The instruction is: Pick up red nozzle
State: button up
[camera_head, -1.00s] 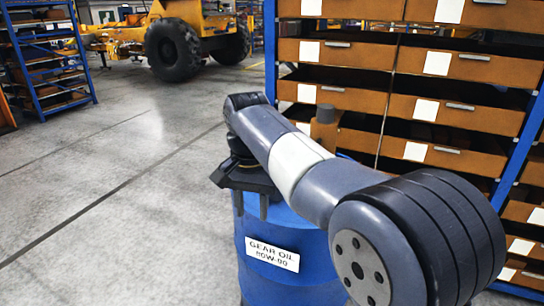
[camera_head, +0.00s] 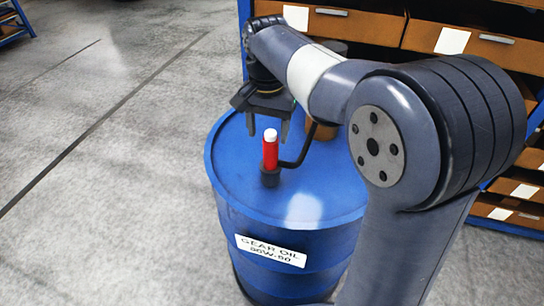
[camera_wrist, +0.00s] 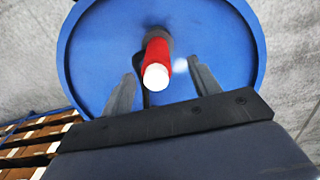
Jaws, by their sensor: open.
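The red nozzle (camera_head: 270,152) has a white tip and a dark base, and stands upright on top of the blue gear oil drum (camera_head: 232,172). In the wrist view the nozzle (camera_wrist: 158,60) points toward the camera, just beyond and between the fingers. My gripper (camera_head: 268,130) is open and empty, above the drum top and close to the nozzle's upper end. Its two fingers also show in the wrist view (camera_wrist: 163,83), one on each side of the nozzle. I cannot tell the exact gap in depth.
A dark bent rod (camera_head: 303,148) rises from the drum top to the right of the nozzle. A brown object (camera_head: 322,130) stands at the drum's back. A rack of orange-brown bins (camera_head: 345,25) is behind. The concrete floor (camera_head: 110,150) at left is clear.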

aim_at(271, 146)
jog(key=f, duration=0.4)
jog(key=shift+d+f+p, duration=0.15)
jog(key=shift+d+p, duration=0.2)
jog(key=shift+f, duration=0.65)
jog(key=shift+c, duration=0.5)
jog(key=shift+r, duration=0.1)
jog(key=c, duration=0.8)
